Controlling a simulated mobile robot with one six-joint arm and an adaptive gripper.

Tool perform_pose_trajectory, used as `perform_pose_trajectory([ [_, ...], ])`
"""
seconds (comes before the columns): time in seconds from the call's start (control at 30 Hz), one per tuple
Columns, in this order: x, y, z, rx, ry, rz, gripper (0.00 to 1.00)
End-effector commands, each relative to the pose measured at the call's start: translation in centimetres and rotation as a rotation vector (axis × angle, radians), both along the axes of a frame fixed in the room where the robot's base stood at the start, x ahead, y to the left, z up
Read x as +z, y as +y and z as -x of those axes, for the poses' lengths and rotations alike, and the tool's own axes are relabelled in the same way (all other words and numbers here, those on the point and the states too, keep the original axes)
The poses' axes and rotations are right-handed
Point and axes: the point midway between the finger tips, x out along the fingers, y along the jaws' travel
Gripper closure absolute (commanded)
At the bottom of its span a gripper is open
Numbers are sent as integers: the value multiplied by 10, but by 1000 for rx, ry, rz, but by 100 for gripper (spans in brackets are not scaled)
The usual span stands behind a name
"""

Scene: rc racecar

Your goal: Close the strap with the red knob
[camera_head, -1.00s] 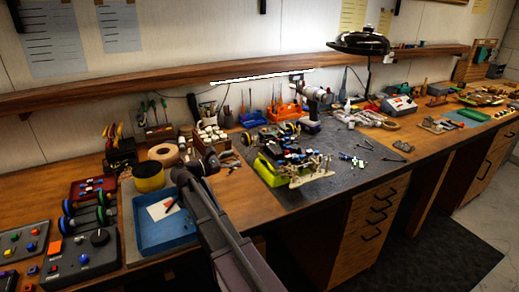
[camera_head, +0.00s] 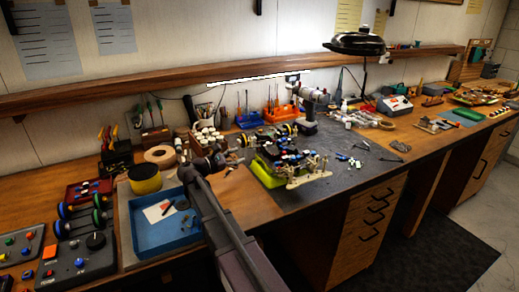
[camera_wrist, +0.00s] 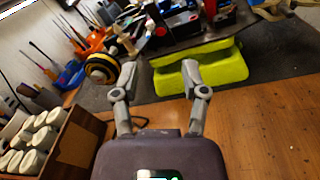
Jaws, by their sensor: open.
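The RC racecar (camera_head: 283,153) sits on a lime-green stand (camera_head: 264,172) on the dark mat. In the wrist view the stand (camera_wrist: 222,68) is beyond my fingers, with the dark car chassis (camera_wrist: 187,28) above it. A small round red part (camera_wrist: 160,31), perhaps the red knob, shows on the chassis. The strap cannot be made out. A yellow-rimmed wheel (camera_wrist: 101,69) is left of the stand. My gripper (camera_wrist: 160,65) is open and empty, its fingertips short of the car. In the head view my gripper (camera_head: 238,160) is left of the car.
A blue tray (camera_head: 160,246) lies under my arm's left side. A wooden box of white bottles (camera_wrist: 70,150) is close at my gripper's left. A drill (camera_head: 309,105) stands behind the car. Bare wood (camera_wrist: 262,130) lies right of my gripper.

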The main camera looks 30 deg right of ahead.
Motion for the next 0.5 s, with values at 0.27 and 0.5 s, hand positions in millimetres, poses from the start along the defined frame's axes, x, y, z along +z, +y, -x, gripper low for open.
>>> perform_pose_trajectory([
  [0.27, 0, -42, -6, -3, 0, 0, 43],
  [0.5, 0, -76, -11, -2, 0, 0, 43],
])
